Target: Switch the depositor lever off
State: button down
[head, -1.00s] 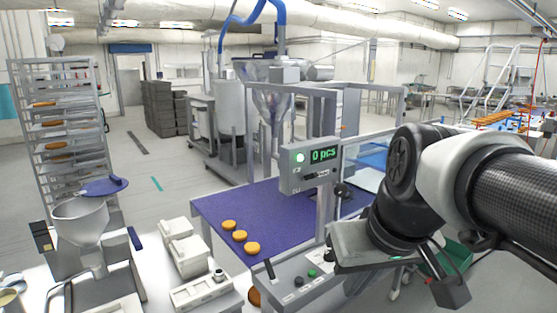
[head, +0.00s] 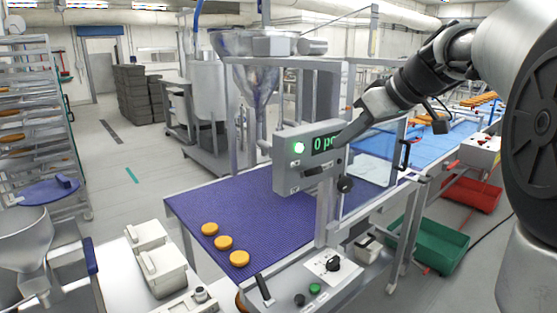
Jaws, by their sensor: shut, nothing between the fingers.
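The grey depositor control box (head: 292,176) hangs on a post above the purple belt. A short black lever (head: 315,171) lies nearly level on the box's lower front. A round black knob (head: 345,185) is at its lower right. My gripper (head: 345,138) reaches in from the upper right, its shut tip in front of the display's right edge, above the lever. Whether it touches the box I cannot tell.
The purple belt (head: 245,220) carries round cakes (head: 224,243). A control panel (head: 290,280) with a dial, buttons and a black stick stands in front. A clear guard (head: 370,160) and frame posts stand close right of the box. A green crate (head: 440,245) is on the floor.

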aim_at(311, 172)
jog(key=shift+w+p+x, duration=0.2)
jog(key=shift+p+x, duration=0.15)
jog(key=shift+x, duration=4.45)
jog(key=shift+r, duration=0.2)
jog(key=shift+w+f, duration=0.1)
